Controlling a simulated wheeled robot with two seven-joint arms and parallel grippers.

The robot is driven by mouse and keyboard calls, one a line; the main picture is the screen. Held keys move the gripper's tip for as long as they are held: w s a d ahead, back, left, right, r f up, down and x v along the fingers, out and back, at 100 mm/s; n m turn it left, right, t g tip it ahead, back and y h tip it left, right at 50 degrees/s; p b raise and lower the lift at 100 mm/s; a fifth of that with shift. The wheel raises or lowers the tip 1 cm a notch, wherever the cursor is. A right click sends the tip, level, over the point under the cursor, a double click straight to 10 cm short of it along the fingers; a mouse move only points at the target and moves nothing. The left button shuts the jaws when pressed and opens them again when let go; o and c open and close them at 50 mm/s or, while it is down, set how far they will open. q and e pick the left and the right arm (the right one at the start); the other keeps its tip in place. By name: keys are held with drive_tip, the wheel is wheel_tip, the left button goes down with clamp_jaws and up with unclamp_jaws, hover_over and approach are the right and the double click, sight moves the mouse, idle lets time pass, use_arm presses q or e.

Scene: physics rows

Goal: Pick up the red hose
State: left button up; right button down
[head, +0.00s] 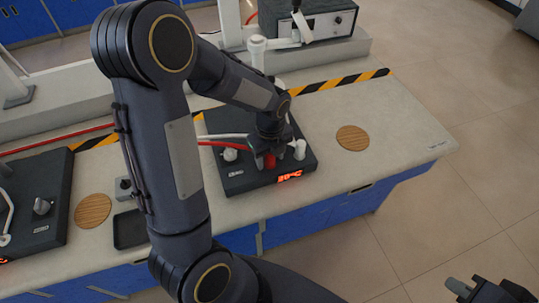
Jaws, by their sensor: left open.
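The red hose (228,144) shows right of my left arm, running toward the black device with a lit red display (235,183). A red end or fitting (269,161) shows on that device, just below my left gripper (270,146). My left gripper is open and points down over the device; its fingers are small and dark, and I cannot tell whether they touch the red part. A red line (60,140) also runs along the bench at the left. My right gripper (480,289) is at the bottom right, partly cut off, away from the bench.
A white hose (225,137) lies beside the red one. White knobs (299,150) stand on the device. A round wooden disc (352,138) lies to its right, another (93,210) at left. A second black device (40,225) stands at far left. The bench's right end is clear.

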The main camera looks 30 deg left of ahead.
use_arm(q)
drive_tip(key=shift+c, duration=0.4)
drive_tip(key=c, duration=1)
drive_tip(key=shift+r, duration=0.5)
wheel_tip(320, 180, up, 2)
drive_tip(key=shift+r, duration=0.15)
drive_tip(key=s+a+r+p, duration=0.1)
drive_tip(key=s+a+r, duration=0.2)
drive_tip(key=s+r, duration=0.3)
drive_tip(key=s+a+r+p, duration=0.2)
drive_tip(key=s+a+r, duration=0.1)
drive_tip(key=s+r, duration=0.3)
drive_tip(key=shift+s+a+r, duration=0.15)
drive_tip(key=shift+a+r, duration=0.2)
drive_tip(key=shift+r, duration=0.8)
